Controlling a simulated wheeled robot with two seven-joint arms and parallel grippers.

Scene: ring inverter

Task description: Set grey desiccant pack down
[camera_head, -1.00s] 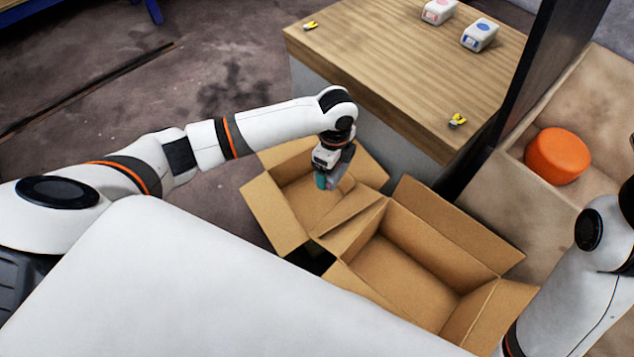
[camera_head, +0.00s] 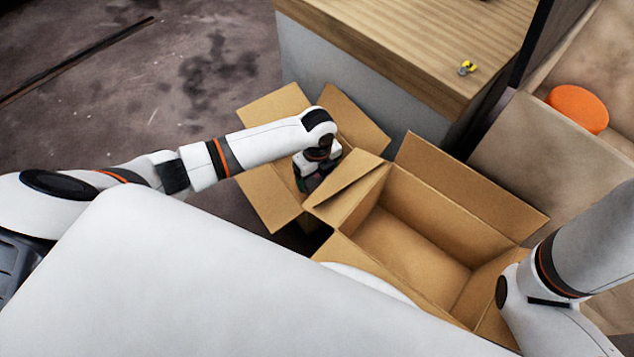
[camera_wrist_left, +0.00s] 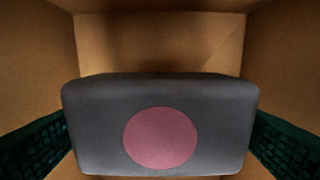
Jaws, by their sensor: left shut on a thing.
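The grey desiccant pack (camera_wrist_left: 90,120) fills the lower middle of the left wrist view, with a round pink spot on its face. My left gripper (camera_wrist_left: 160,140) is shut on it, a dark green finger at each side. Cardboard walls and a box bottom (camera_wrist_left: 160,42) surround the pack in this view. In the head view my left gripper (camera_head: 304,184) reaches down into the left cardboard box (camera_head: 268,200); the pack is hidden there. I cannot tell whether the pack touches the box bottom. My right arm shows at the right, but its gripper is out of view.
A second open box (camera_head: 415,245) stands to the right, its flaps against the left box. A wooden-topped counter (camera_head: 420,45) rises behind, with a small yellow thing (camera_head: 467,68) near its edge. An orange round cushion (camera_head: 578,108) lies at the right.

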